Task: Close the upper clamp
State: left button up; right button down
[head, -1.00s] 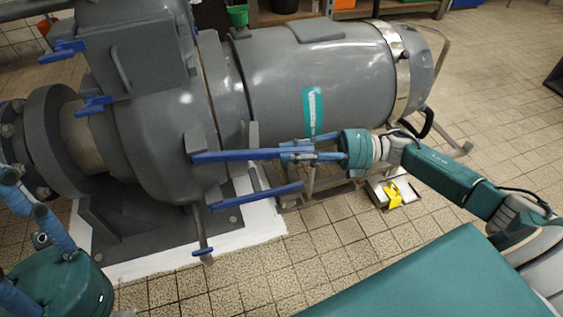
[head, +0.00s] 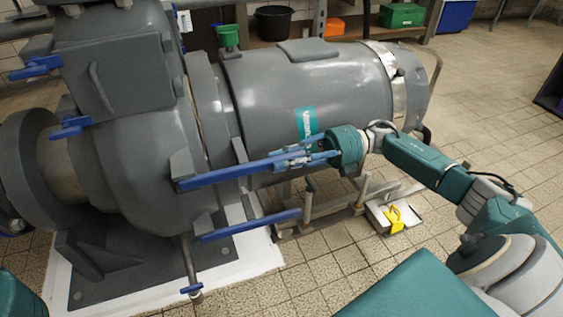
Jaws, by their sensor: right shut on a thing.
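The upper clamp is a long blue lever (head: 225,173) on the front of the grey pump, in the middle of the head view. It slopes up to the right from its pivot end beside the grey flange. My right gripper (head: 296,157) is shut on the lever's outer right end, in front of the teal label. A second, lower blue lever (head: 250,225) lies below, roughly parallel, with a clear gap between them. My left gripper's fingers are out of frame; only a teal piece of that arm shows at the bottom left corner.
The grey pump and motor (head: 300,90) fill the upper middle. Small blue handles (head: 72,127) sit on its left part. A tray with a yellow item (head: 395,218) lies on the floor below my right arm. Tiled floor is free at right.

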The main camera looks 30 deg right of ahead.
jog(key=shift+w+r, duration=0.15)
jog(key=shift+r, duration=0.2)
jog(key=c, duration=1.5)
grip_release()
jog(key=shift+c, duration=0.2)
jog(key=shift+f, duration=0.1)
jog(key=shift+f, duration=0.1)
jog(key=shift+d, duration=0.1)
jog(key=v, duration=1.1)
jog(key=shift+d, duration=0.4)
jog(key=shift+s, duration=0.3)
